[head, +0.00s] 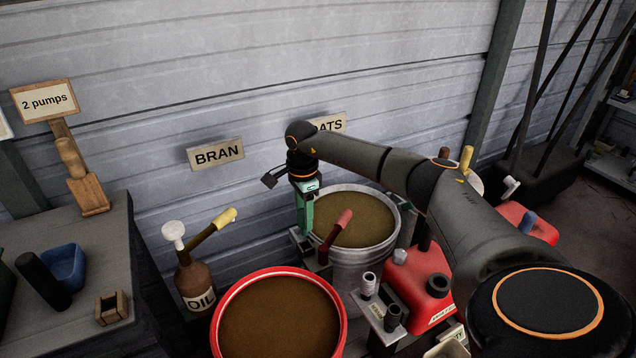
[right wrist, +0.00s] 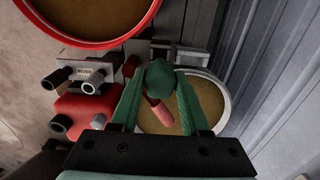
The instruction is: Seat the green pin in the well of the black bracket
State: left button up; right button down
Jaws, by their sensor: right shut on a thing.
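My right gripper (head: 306,246) points down at the left rim of the grey oats bucket. In the right wrist view, its green fingers (right wrist: 158,92) are shut on a dark green rounded piece, which looks like the green pin (right wrist: 158,77). The pin's lower end is hidden from that view. A dark block, which looks like the black bracket (head: 324,269), sits at the bucket's rim beside the fingertips. Dark and grey block parts (right wrist: 192,57) also show just beyond the pin in the wrist view. I cannot tell whether the pin touches the bracket or is in its well. My left gripper is not in view.
A dark red handle (head: 335,230) rises close beside my right gripper, over the grey bucket (head: 362,268). A red-rimmed bucket (head: 222,318) stands in front. An oil bottle (head: 195,286) is at left. A red can (head: 424,284) and a plate with tubes (head: 376,312) are at right.

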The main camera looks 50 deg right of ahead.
aim_at(305, 234)
jog(key=shift+f, duration=0.15)
jog(key=shift+f+b, duration=0.85)
jog(key=shift+f, duration=0.7)
jog(key=shift+f+b, duration=1)
jog(key=shift+f, duration=0.65)
dwell(1.1)
jog(key=shift+c, duration=1.5)
grip_release()
